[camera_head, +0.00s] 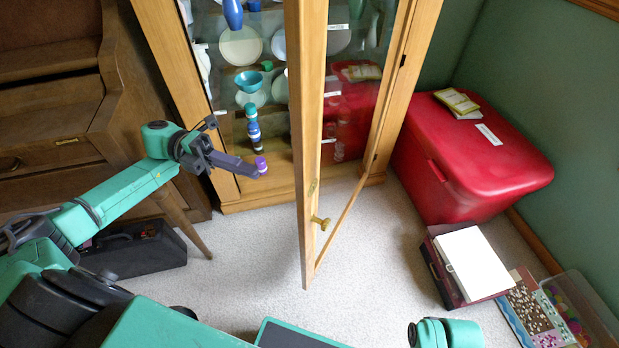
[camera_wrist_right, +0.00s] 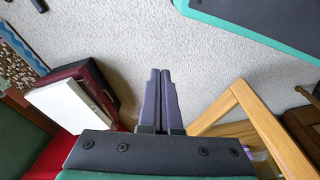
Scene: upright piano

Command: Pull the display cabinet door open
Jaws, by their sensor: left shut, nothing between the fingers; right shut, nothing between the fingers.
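The wooden display cabinet (camera_head: 155,40) stands at the back middle of the head view. Its glass door (camera_head: 308,150) is swung out towards me, standing well away from the frame, with a brass knob (camera_head: 320,222) low on it. The door's wooden frame also shows in the right wrist view (camera_wrist_right: 262,122). My left gripper (camera_head: 258,173) is shut and empty, in front of the cabinet's open left side, left of the door and apart from it. My right gripper (camera_wrist_right: 160,72) is shut and empty over the carpet, beside the door frame; its fingers are out of the head view.
Dishes and a stack of cups (camera_head: 253,125) stand inside the cabinet. A red chest (camera_head: 470,160) is at the right, with a box (camera_head: 440,270) bearing a white slab before it. A piano (camera_head: 50,110) and a black case (camera_head: 135,250) are at the left. Carpet before the cabinet is clear.

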